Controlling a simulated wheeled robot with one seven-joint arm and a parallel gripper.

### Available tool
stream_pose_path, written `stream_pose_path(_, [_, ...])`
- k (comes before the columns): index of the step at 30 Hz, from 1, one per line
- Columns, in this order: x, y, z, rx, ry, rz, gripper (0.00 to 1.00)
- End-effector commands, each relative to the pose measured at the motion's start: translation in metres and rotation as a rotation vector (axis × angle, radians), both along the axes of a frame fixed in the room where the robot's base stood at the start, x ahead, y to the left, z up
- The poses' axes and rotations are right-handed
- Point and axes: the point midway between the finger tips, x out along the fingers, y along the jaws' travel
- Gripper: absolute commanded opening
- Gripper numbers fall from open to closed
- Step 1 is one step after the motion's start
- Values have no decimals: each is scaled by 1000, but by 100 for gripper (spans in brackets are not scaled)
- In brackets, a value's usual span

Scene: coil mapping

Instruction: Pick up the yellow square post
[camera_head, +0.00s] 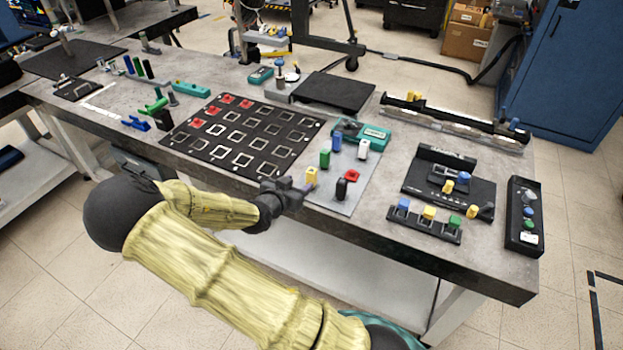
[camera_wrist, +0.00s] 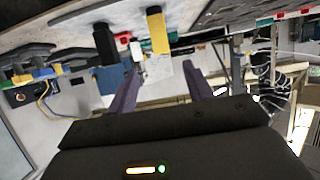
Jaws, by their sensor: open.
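The yellow square post (camera_head: 311,176) stands upright on a light grey plate (camera_head: 340,203) near the front edge of the workbench. It also shows in the wrist view (camera_wrist: 157,30), hanging down from the top because that view is turned over. My gripper (camera_head: 303,190) is just left of the post at the bench's front edge. In the wrist view, my gripper (camera_wrist: 163,78) has its two purple-grey fingers apart with nothing between them. The yellow post appears beyond the fingertips, and I see no contact.
A black post (camera_head: 341,189) stands close right of the yellow one, with a green post (camera_head: 325,158), red piece (camera_head: 352,175) and white post (camera_head: 363,150) nearby. A black board with square frames (camera_head: 240,140) lies left. A rack with coloured knobs (camera_head: 425,222) sits right.

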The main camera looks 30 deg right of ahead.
Motion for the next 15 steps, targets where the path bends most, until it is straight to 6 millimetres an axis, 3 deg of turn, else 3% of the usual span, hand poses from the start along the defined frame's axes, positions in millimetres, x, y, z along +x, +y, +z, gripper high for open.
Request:
stream_pose_path(9, [30, -40, -19, -1, 0, -2, 51])
stream_pose_path(15, [42, -53, -27, 1, -1, 0, 51])
